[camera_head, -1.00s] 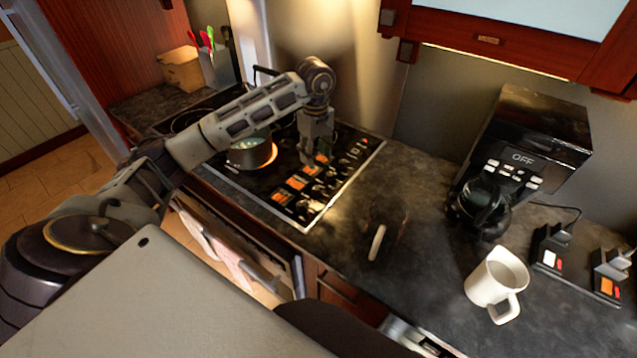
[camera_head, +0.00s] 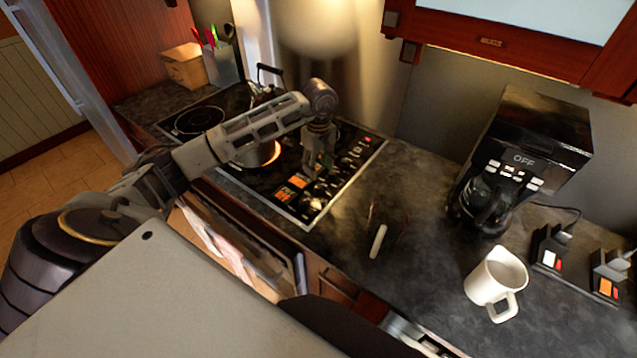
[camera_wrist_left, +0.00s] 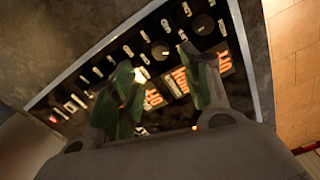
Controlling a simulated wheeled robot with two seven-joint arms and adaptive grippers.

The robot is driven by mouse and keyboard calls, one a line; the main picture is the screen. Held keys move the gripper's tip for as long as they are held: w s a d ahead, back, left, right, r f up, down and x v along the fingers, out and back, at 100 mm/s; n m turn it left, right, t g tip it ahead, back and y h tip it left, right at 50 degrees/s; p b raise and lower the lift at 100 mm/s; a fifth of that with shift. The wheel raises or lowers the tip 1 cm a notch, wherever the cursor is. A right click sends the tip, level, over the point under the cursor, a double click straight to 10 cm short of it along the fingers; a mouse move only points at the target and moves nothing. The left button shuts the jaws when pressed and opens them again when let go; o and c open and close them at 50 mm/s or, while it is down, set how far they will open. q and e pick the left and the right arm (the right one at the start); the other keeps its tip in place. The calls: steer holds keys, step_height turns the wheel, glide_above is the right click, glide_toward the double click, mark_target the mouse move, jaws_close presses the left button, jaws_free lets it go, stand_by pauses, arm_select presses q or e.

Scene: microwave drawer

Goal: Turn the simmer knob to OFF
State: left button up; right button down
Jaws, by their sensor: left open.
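The stove's control panel (camera_head: 335,172) runs along the right side of the black cooktop, with dark round knobs, small pale keys and orange-lit displays. My left gripper (camera_head: 320,168) points down over this panel, open, and hides part of it. In the left wrist view, its green-padded fingers (camera_wrist_left: 158,82) are apart over the panel. One dark round knob (camera_wrist_left: 160,50) shows just beyond the gap between the fingertips, and another knob (camera_wrist_left: 204,25) lies farther right. I cannot read which knob is simmer, or its setting. No contact with a knob is clear.
A coffee maker (camera_head: 525,155) and a white mug (camera_head: 497,280) are on the right counter. The counter between panel and coffee maker is mostly clear.

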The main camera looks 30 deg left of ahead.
mark_target(318, 186)
arm_select(q)
steer(key=shift+f+p, duration=0.95)
steer(key=shift+f, duration=3.45)
steer(key=c, duration=1)
steer(key=shift+c, duration=0.2)
